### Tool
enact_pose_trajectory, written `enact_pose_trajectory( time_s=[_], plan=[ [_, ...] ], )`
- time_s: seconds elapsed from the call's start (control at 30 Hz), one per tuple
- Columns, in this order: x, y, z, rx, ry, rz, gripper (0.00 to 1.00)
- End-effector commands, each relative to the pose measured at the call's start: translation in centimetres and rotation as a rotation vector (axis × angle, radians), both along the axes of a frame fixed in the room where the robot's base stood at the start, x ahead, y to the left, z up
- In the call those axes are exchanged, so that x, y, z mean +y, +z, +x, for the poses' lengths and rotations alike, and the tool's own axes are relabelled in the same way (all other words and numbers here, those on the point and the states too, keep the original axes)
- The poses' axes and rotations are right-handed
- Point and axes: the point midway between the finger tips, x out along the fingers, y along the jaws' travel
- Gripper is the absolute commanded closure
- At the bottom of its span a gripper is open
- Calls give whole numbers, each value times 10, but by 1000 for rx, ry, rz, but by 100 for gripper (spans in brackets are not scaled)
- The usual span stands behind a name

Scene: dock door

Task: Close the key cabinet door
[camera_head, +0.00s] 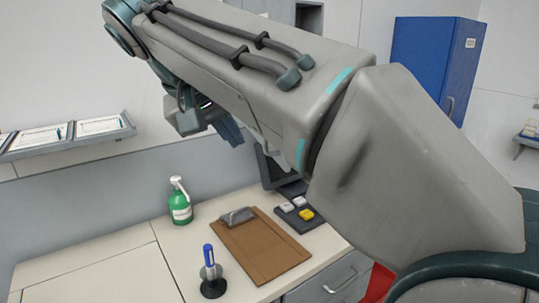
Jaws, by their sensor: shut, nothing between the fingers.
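My gripper (232,134) is at the far end of my arm, left of the picture's middle, above the desk and in front of the wall. Its fingers are shut and empty, partly hidden by my arm. A small grey box (318,18) on the wall at the top edge may be the key cabinet. It is cut off by the frame and my arm hides part of it, so I cannot tell how its door stands. My gripper is lower and to the left of it in the picture, apart from it.
The desk (110,262) holds a green bottle (180,204), a clipboard (262,247), a pen in a stand (211,272) and a dark pad with buttons (299,216). A document rack (66,139) is on the left wall. A blue cabinet (432,55) stands back right.

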Motion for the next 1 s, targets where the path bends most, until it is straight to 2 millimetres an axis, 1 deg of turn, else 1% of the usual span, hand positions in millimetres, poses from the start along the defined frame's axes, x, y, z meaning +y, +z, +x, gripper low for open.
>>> enact_pose_trajectory(
  time_s=[0.07,0.17,0.27,0.6,0.67,0.8,1.0],
  plan=[
    [1,0,1,-4,-4,0,100],
    [-3,-9,6,-4,-6,-2,100],
    [-9,-23,15,-3,-5,-2,100],
    [-32,-80,51,-2,-4,-1,100],
    [-43,-75,54,-5,-7,2,100],
    [-60,-76,60,-5,-5,1,100],
    [-68,-77,63,-5,-4,1,100]
  ],
)
